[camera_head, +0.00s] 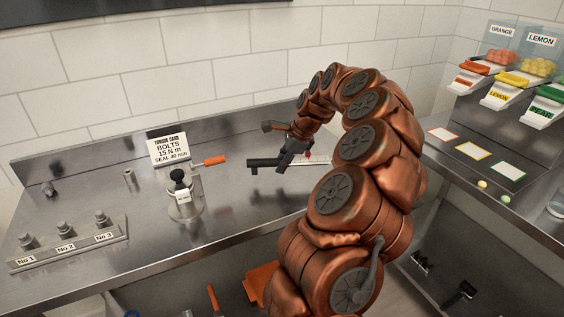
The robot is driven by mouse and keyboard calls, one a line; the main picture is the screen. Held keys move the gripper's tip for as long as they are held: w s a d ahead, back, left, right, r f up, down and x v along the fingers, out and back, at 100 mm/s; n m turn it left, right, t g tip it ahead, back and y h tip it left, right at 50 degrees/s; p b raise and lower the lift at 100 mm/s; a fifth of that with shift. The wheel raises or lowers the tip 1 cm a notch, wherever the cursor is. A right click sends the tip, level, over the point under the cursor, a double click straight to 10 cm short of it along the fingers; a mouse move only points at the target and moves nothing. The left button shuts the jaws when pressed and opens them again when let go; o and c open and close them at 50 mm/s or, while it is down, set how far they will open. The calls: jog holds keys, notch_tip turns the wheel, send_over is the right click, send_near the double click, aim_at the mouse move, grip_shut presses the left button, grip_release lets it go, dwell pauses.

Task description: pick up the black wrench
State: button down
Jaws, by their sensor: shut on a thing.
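My gripper (282,164) comes down from above and is shut on the wrench. My arm and gripper hide part of it. I cannot tell whether the wrench touches the bench. A pale, marked strip (312,163) shows just right of the gripper.
A torque card (168,150), an orange-handled tool (209,161) and a black-knobbed fixture (181,188) stand to the left. A numbered rack (68,248) sits at front left. Candy bins (503,88) stand right. Bare bench (235,206) lies in front of the wrench.

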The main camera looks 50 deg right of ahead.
jog(key=s+a+b, duration=0.1)
jog(key=s+a, duration=0.2)
jog(key=s+a+r+b, duration=0.1)
jog(key=s+a, duration=0.2)
jog(key=s, duration=0.1)
jog(key=s+a+b, duration=0.1)
jog(key=s+a, duration=0.2)
jog(key=shift+s+r, duration=0.2)
jog(key=shift+s, duration=0.1)
jog(key=c, duration=1.6)
grip_release()
grip_shut()
